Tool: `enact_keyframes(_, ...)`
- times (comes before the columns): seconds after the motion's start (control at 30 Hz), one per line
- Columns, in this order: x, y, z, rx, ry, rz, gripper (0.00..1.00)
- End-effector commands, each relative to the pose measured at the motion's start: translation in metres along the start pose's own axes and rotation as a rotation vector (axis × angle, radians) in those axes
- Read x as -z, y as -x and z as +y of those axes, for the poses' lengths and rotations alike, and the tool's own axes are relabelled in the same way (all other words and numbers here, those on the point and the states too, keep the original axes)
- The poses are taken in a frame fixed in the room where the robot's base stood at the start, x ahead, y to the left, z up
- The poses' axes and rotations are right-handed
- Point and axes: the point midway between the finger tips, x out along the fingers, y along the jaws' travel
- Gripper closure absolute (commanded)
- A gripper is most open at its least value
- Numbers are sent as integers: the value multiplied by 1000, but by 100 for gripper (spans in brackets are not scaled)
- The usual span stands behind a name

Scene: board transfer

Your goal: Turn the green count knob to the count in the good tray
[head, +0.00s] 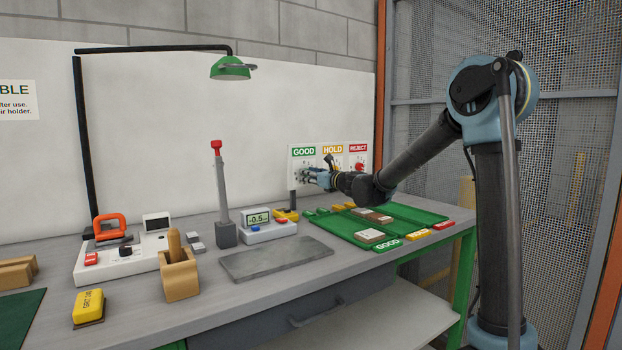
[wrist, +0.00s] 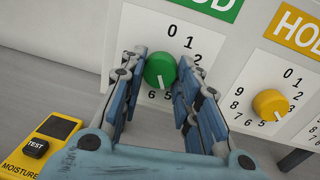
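The green count knob (wrist: 160,72) is on the panel under the green GOOD sign (head: 304,152). Its white mark points down, between the printed 6 and 5. My gripper (wrist: 161,70) has one blue finger on each side of the knob, with slight gaps visible, so it looks open around it. In the head view my gripper (head: 318,178) is at the panel and hides most of the GOOD dial. The good tray (head: 345,232) is green, with a GOOD label (head: 388,245) in front. A pale board (head: 369,236) lies near its front; small size makes the full count unclear.
The yellow knob (wrist: 270,104) under HOLD is just right of my gripper; the red knob (head: 359,166) is farther right. A yellow moisture meter (wrist: 45,142) lies below left. A grey slab (head: 275,259) lies on the bench front.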

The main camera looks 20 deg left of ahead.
Motion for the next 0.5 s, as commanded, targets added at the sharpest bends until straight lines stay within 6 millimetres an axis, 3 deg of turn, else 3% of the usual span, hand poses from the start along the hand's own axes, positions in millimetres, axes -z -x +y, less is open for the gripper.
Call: enact_keyframes(0.5, -1, 0, -2, 3, 111, 11, 94)
